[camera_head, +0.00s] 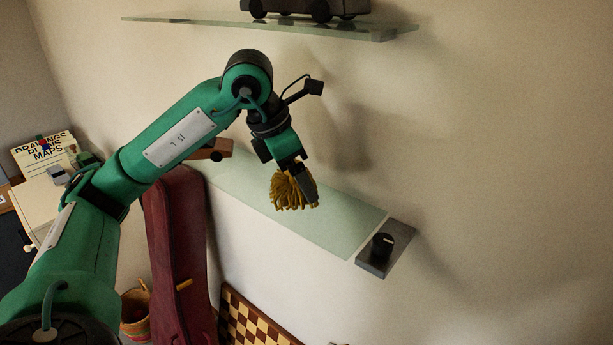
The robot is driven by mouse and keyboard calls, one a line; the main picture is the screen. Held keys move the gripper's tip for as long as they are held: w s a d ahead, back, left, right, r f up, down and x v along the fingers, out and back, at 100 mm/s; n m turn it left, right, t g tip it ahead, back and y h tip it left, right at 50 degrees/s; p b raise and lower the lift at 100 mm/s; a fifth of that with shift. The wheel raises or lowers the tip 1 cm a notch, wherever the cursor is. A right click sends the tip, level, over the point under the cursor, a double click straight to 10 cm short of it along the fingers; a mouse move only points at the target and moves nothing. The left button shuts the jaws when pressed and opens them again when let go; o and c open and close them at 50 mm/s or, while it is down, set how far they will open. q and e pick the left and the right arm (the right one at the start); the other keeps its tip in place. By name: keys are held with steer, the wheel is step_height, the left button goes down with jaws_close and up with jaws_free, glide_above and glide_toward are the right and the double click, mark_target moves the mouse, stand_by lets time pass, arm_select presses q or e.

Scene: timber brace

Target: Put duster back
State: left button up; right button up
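The duster (287,191) is a mop-like head of yellow-brown strands, in the middle of the head view. My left gripper (299,168) comes down from above at the end of my green arm. Its fingers are at the duster and appear shut on it; the handle is hidden. The duster shows in front of or over the lower glass shelf (338,218); I cannot tell whether it touches the glass. A dark grey plate with a black round piece (384,245) is at the shelf's right end. My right gripper is out of view.
A small brown wooden toy (212,150) is at the shelf's left end. An upper glass shelf (200,21) holds a dark toy vehicle (305,8). Below are a dark red case (177,240), a chessboard (250,320) and a basket (135,312). The wall at right is bare.

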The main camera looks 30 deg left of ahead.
arm_select(q)
steer(key=shift+w+d, duration=0.5)
steer(key=shift+w, duration=0.05)
steer(key=shift+f, duration=0.1)
steer(key=shift+f+p, duration=0.9)
steer(key=shift+f, duration=0.75)
